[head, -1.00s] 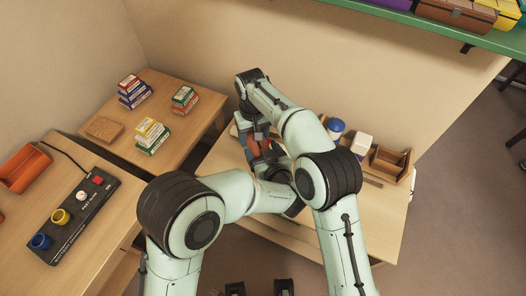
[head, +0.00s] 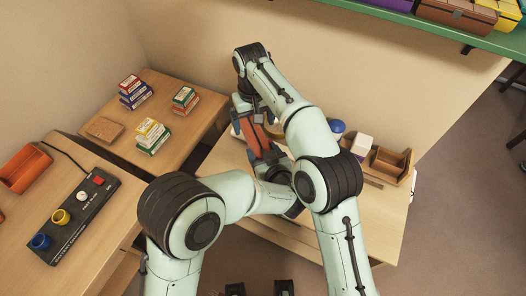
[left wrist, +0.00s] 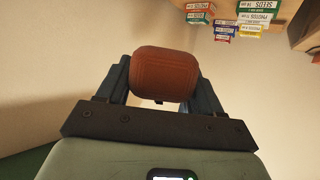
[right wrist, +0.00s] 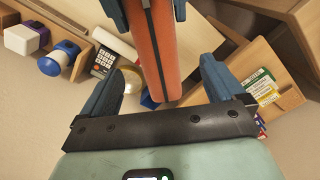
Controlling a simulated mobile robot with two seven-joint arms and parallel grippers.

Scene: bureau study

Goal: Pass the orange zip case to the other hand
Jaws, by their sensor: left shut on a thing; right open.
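The orange zip case (head: 256,138) is held above the desk by my left gripper (head: 268,163), which is shut on its lower end in the head view. The case also fills the space between the left fingers in the left wrist view (left wrist: 163,75). My right gripper (head: 246,105) is at the case's upper end in the head view. In the right wrist view its fingers (right wrist: 160,90) are wide apart, with clear space on both sides of the case's free end (right wrist: 158,60). The left gripper's fingers show at the top there, against the case's sides.
On the desk (head: 227,160) stand a blue-capped jar (head: 337,127), a white box (head: 361,145) and a wooden organizer (head: 389,163). A calculator (right wrist: 103,62) shows in the right wrist view. Seed boxes (head: 151,135) stand on the left table. A green shelf (head: 420,24) overhangs the upper right.

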